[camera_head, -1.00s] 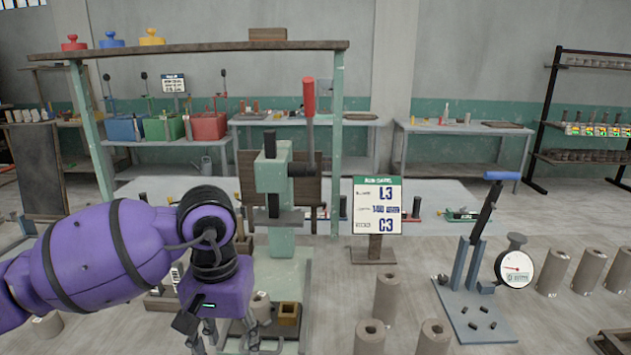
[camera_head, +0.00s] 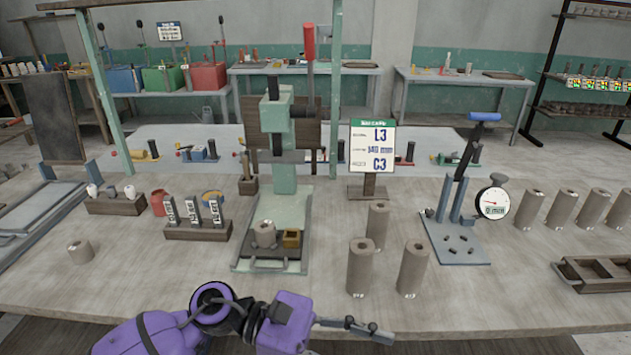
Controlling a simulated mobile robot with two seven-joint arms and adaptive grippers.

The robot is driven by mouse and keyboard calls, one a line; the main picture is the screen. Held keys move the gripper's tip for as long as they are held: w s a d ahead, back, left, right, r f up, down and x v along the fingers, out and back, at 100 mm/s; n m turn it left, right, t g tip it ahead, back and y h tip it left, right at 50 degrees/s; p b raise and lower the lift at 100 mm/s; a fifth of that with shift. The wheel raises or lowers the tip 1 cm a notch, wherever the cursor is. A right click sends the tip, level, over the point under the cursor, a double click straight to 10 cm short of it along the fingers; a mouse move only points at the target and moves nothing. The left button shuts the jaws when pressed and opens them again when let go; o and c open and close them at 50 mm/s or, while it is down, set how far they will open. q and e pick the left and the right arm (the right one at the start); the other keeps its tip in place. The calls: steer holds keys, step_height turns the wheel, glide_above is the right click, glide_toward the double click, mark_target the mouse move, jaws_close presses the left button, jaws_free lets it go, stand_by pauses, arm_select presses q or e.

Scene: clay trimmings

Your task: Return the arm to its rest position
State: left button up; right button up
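My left arm, purple with black joints, comes in low from the left at the front edge of the table. Its gripper (camera_head: 354,328) points right, below the tall clay cylinders, and is seen edge-on, so its opening cannot be judged. No object shows in it. My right gripper is not in view. The gripper is well apart from both.
Tall clay cylinders (camera_head: 360,268) stand just behind the gripper. A lever stand with a dial gauge (camera_head: 494,203) is at right, near a dark divided tray (camera_head: 600,272). A sign (camera_head: 372,146) reads L3 and C3. The front left tabletop (camera_head: 120,285) is mostly clear.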

arm_select(q)
steer(key=w+a+n+t+h, duration=0.1)
steer(key=w+a+n+t, duration=0.25)
steer(key=n+t, duration=0.55)
steer(key=w+a+n+t+h, duration=0.2)
steer(key=w+n+t, duration=0.3)
steer(key=n, duration=0.9)
steer(key=a+f+n+t+y+p, duration=0.1)
steer(key=a+f+n+t+y, duration=0.7)
steer(key=n, duration=0.6)
steer(key=s+a+f+n+g+y, duration=0.2)
steer(key=s+a+f+n+y, duration=0.15)
steer(key=a+f+n, duration=0.35)
steer(key=s+a+f+n+g+y, duration=0.25)
steer(key=f+n+y, duration=0.25)
steer(key=f, duration=0.3)
steer(key=s+a+f+n+g+y, duration=0.1)
steer(key=s+a+f+n+g, duration=0.1)
steer(key=s+f, duration=0.3)
steer(key=s+a+f+n+g+y+p, duration=0.1)
steer(key=s+a+f+n+g, duration=0.1)
steer(key=s+f+n, duration=0.3)
steer(key=s, duration=0.4)
steer(key=shift+s+f, duration=0.2)
steer(key=shift+s, duration=0.05)
steer(key=shift+a, duration=0.1)
